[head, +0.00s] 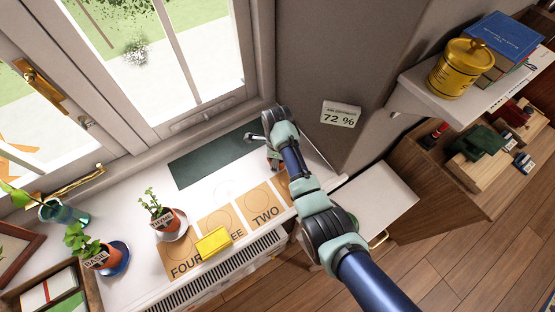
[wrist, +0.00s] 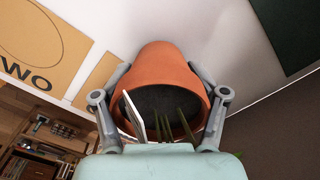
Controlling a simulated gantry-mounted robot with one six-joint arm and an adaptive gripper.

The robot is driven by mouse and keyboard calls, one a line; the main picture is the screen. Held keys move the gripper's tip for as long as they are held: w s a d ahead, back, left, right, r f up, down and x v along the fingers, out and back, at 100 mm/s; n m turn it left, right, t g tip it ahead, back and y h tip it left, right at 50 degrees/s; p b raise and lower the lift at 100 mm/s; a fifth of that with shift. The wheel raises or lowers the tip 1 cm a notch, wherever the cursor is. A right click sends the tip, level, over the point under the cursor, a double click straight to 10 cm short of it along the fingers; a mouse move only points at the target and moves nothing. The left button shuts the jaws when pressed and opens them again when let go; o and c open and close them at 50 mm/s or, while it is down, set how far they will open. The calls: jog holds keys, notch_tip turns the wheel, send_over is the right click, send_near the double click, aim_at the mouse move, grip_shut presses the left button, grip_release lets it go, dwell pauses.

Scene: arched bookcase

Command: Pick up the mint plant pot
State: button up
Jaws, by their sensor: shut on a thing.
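My gripper (head: 270,148) is at the right end of the white sill, near the wall corner. In the wrist view its two fingers (wrist: 162,95) are shut on either side of a terracotta pot (wrist: 160,62). The pot has dark soil, green stems and a pale tag seen edge-on, so I cannot read its name. In the head view the held pot is mostly hidden by my gripper. I cannot tell whether it touches the sill. Pots tagged THYME (head: 164,222) and BASIL (head: 104,258) stand on the left of the sill.
A dark green mat (head: 212,158) lies behind numbered cardboard place cards (head: 222,222), with a yellow block (head: 213,243) in front. A 72 % display (head: 340,114) is on the wall. A shelf at right holds a yellow tin (head: 455,72) and books.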

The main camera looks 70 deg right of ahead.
notch_tip(320, 180, up, 20)
jog(key=p, duration=1)
